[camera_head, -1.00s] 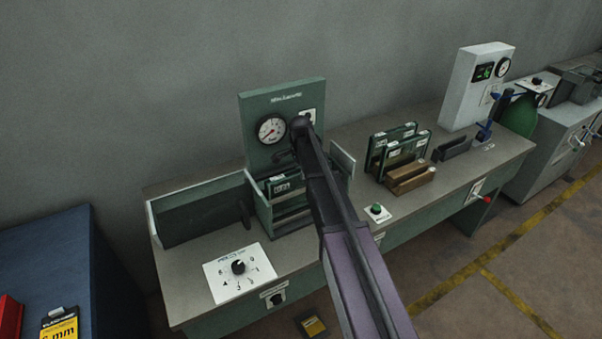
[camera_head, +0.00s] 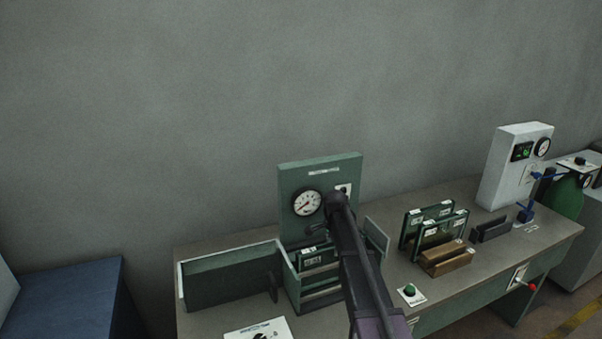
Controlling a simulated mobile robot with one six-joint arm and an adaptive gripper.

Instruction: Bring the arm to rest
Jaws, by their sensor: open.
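My arm comes up from the bottom of the head view, right of centre. It reaches over the bench toward the green gauge panel (camera_head: 320,178). The arm hides part of the panel and holder.
The bench (camera_head: 220,318) carries a dark open bin (camera_head: 228,277) at left, framed plates (camera_head: 440,229) in a wooden stand (camera_head: 447,258), a green button (camera_head: 410,290) and a white gauge box (camera_head: 513,170). A blue cabinet (camera_head: 62,290) stands at far left. The wall rises close behind.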

